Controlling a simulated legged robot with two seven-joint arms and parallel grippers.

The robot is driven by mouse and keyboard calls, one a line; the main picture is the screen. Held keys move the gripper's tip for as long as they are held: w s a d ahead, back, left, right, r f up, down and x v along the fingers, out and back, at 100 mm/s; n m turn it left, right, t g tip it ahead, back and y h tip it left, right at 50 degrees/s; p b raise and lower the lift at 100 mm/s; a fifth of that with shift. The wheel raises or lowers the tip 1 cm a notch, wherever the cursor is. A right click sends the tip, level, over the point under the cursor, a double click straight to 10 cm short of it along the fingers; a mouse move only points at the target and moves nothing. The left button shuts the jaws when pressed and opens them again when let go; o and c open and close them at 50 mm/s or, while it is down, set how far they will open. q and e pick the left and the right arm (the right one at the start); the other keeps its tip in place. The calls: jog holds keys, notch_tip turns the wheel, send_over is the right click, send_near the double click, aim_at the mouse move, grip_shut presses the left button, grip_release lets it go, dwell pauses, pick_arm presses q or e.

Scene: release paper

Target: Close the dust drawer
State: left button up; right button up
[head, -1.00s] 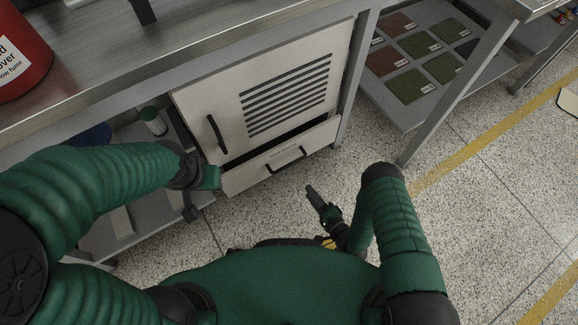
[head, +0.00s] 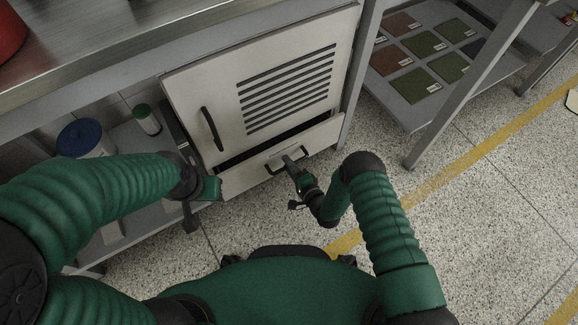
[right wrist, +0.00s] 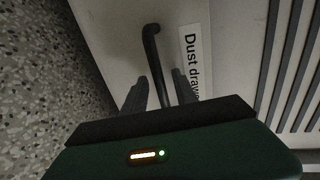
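The dust drawer (head: 237,181) is the low pale front under the slatted cabinet door (head: 190,84). It stands a little way out, with a dark gap along its top edge. Its black handle (head: 303,151) also shows in the right wrist view (right wrist: 152,48), beside a "Dust drawer" label (right wrist: 192,62). My right gripper (head: 287,160) is at the handle. In the right wrist view its two fingers (right wrist: 161,80) are apart, one on each side of the handle bar. My left gripper (head: 189,214) hangs left of the drawer; its fingers are unclear.
A metal bench (head: 110,65) runs above the cabinet. A lower shelf on the left holds a blue-lidded container (head: 82,137) and a green-capped bottle (head: 146,119). A table leg (head: 470,90) stands at right. The speckled floor (head: 480,215) is open there.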

jog(key=c, duration=0.7)
grip_shut()
jog(key=shift+f, duration=0.15)
dwell(0.4)
